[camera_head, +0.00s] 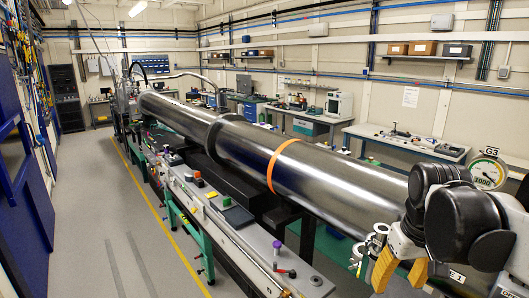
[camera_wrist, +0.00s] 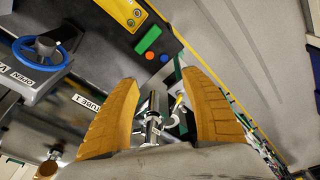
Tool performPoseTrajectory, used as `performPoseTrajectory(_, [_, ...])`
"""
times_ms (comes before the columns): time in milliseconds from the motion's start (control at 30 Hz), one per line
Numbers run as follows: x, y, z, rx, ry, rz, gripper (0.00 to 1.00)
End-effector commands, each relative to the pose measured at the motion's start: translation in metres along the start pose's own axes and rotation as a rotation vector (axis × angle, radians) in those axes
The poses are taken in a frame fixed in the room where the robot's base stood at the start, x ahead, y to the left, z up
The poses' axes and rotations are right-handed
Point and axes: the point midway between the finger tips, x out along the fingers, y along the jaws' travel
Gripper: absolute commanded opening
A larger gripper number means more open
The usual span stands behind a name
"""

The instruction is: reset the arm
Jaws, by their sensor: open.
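My gripper (camera_head: 400,271) shows at the lower right of the head view, with its yellow-orange fingers hanging from the dark arm. In the wrist view my gripper (camera_wrist: 165,105) is open, its two fingers wide apart. Nothing is between the fingertips in its grasp. A metal fitting (camera_wrist: 152,125) shows in the gap beyond the fingers; I cannot tell its distance. My arm (camera_head: 455,215) is bent in front of the near end of the long steel tube (camera_head: 325,172) and hides part of it.
A blue valve wheel (camera_wrist: 42,50) and a panel with a green button (camera_wrist: 150,33) lie beyond the fingers. A long grey bench (camera_head: 225,225) runs beside the tube. The left aisle floor (camera_head: 110,200) is clear.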

Motion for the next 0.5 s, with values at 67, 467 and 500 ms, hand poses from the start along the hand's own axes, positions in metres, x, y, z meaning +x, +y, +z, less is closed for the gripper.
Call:
performPoseTrajectory(67, [0.038,-0.015,0.018,0.001,0.049,0.006,0.55])
performPoseTrajectory(467, [0.196,-0.086,0.099,0.043,0.36,-0.01,0.55])
performPoseTrajectory(500, [0.205,-0.089,0.104,0.046,0.381,-0.015,0.55])
